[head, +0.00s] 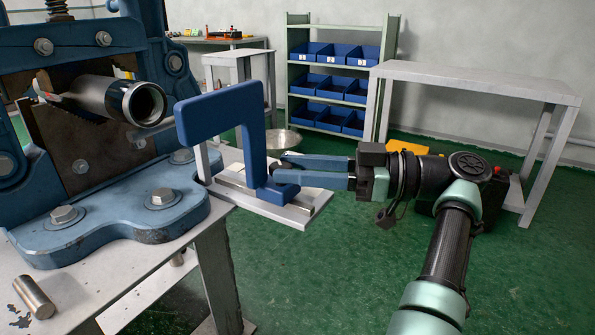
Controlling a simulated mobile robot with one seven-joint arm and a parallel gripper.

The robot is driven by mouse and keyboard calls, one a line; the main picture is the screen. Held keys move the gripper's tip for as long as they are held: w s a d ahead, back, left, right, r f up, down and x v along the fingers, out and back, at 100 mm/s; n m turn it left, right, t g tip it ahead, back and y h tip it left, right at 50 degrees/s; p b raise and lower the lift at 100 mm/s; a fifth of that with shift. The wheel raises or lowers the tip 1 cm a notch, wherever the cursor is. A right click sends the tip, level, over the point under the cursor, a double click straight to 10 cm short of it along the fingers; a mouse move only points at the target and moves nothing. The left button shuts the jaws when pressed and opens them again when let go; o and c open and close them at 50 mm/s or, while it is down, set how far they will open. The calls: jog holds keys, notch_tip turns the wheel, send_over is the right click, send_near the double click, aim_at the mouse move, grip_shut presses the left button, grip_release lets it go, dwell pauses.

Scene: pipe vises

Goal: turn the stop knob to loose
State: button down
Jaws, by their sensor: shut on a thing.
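A blue bracket-shaped stop (222,112) stands upright on a flat pale rail plate (302,212) at the right edge of the bench. My gripper (280,172) reaches in from the right, with its two blue fingers at the lower part of the stop's upright. The fingers are shut on a small dark knob (276,169), which is mostly hidden between the fingertips. I cannot tell from this view which way the knob is turned.
A large blue pipe vise (110,222) holding a metal pipe (110,97) fills the left. A short metal pin (34,297) lies on the bench. Behind are a grey table (470,80) and a shelf with blue bins (325,85). The green floor at right is open.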

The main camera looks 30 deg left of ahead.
dwell(0.4)
jog(key=c, duration=0.8)
grip_release()
jog(key=shift+o, duration=0.2)
jog(key=shift+s+m+t+p, duration=0.1)
jog(key=shift+m+t+p, duration=0.3)
jog(key=shift+t+p, duration=0.15)
